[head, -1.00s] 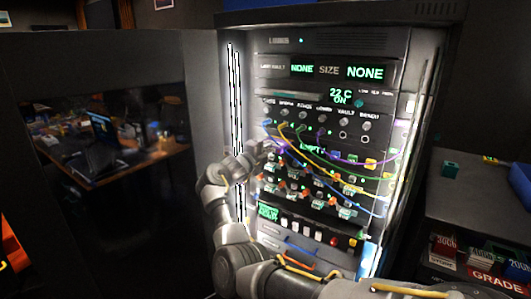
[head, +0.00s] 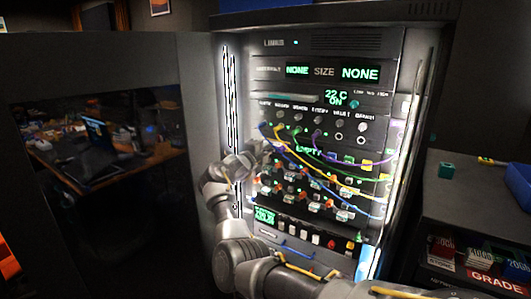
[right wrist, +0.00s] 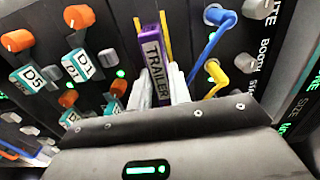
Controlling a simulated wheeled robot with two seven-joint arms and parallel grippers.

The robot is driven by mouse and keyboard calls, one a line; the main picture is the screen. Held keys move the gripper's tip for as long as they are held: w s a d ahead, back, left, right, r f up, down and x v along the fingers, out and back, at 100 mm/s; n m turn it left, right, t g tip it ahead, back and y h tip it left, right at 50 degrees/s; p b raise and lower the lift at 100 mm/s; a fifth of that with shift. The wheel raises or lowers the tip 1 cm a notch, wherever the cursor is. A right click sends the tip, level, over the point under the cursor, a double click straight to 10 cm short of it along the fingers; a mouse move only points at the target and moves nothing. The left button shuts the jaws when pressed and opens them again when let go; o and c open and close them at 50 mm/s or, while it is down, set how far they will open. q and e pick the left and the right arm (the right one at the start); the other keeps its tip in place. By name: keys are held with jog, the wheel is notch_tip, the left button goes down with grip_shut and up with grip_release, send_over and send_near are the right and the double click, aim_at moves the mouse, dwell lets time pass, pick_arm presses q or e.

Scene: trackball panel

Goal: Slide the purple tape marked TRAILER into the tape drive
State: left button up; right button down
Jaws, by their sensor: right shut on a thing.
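The purple tape (right wrist: 155,70), with TRAILER on its pale label, stands lengthwise between the pale fingers of my right gripper in the right wrist view. My right gripper (head: 264,148) is shut on it, close to the left side of the rack front in the head view. The tape's far end is at the dark panel; I cannot tell whether it is inside an opening. In the head view the tape is hidden by the gripper. A green EMPTY readout (head: 308,150) shows right of the gripper, partly behind cables. I cannot make out the drive slot. My left gripper is out of view.
The rack (head: 330,45) carries knobs, switches and several coloured cables. Blue (right wrist: 212,45) and yellow (right wrist: 215,82) cable plugs stick out right of the tape. Orange knobs (right wrist: 78,17) and labelled tags (right wrist: 82,65) lie left. A dark side shelf (head: 475,195) is at right.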

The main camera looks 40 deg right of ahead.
jog(key=shift+d+f, duration=0.1)
jog(key=shift+d, duration=0.3)
jog(key=c, duration=1.2)
grip_release()
jog(key=shift+c, duration=0.2)
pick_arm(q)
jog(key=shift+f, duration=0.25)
pick_arm(e)
jog(key=shift+o, duration=0.2)
jog(key=shift+f, duration=0.15)
jog(key=shift+d, duration=0.1)
pick_arm(q)
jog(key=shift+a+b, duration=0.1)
jog(key=shift+b, duration=0.2)
